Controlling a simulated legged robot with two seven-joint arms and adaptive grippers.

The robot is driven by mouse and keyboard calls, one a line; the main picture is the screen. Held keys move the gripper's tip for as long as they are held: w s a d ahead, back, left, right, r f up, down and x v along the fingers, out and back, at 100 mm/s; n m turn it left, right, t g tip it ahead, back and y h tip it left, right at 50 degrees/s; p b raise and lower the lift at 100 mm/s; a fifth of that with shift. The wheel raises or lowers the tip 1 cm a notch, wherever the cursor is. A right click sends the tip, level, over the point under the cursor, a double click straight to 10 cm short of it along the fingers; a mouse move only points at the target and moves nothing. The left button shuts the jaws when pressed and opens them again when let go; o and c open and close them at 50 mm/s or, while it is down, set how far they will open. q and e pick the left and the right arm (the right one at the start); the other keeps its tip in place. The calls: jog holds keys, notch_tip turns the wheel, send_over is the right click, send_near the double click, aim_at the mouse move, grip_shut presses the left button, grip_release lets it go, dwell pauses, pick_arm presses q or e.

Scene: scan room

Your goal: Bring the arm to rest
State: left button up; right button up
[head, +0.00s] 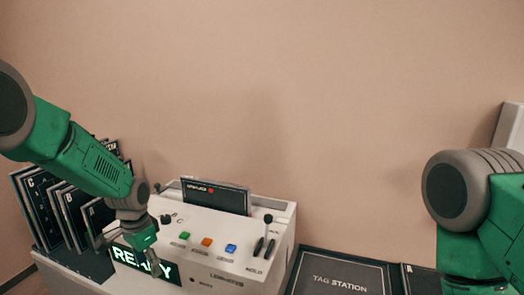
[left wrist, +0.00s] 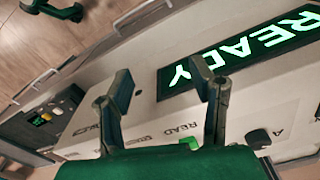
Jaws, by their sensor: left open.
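My left arm comes in from the left in the head view. Its gripper (head: 147,259) is over the front left of a white scanner (head: 214,273), in front of the lit READY display (head: 128,262). In the left wrist view the two fingers (left wrist: 165,95) are spread with nothing between them. The READY display (left wrist: 240,45) and a green button (left wrist: 188,135) show close by the fingers; contact cannot be told. My right arm (head: 475,215) shows at the right edge in the head view, with its gripper out of view.
The scanner carries green (head: 184,236), orange (head: 207,241) and blue (head: 231,248) buttons, two dark levers (head: 264,240) and a dark cartridge (head: 215,196) in its top. Several dark cases stand in a rack (head: 88,262) at left. A TAG STATION mat (head: 340,280) lies right.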

pick_arm(q)
jog(key=s+d+f+n+b, duration=0.25)
jog(key=s+f+b, duration=0.25)
jog(key=s+f, duration=1.5)
jog(key=s+a+f+n+b, duration=0.1)
jog(key=s+f+n+b, duration=0.1)
jog(key=s, duration=0.7)
jog(key=s+f+n+b, duration=0.2)
jog(key=s+f, duration=0.1)
jog(key=s, duration=0.6)
jog(key=shift+s+a+f+b, duration=0.25)
jog(key=shift+s+a+b, duration=0.05)
jog(key=shift+a, duration=0.1)
jog(key=shift+w, duration=0.15)
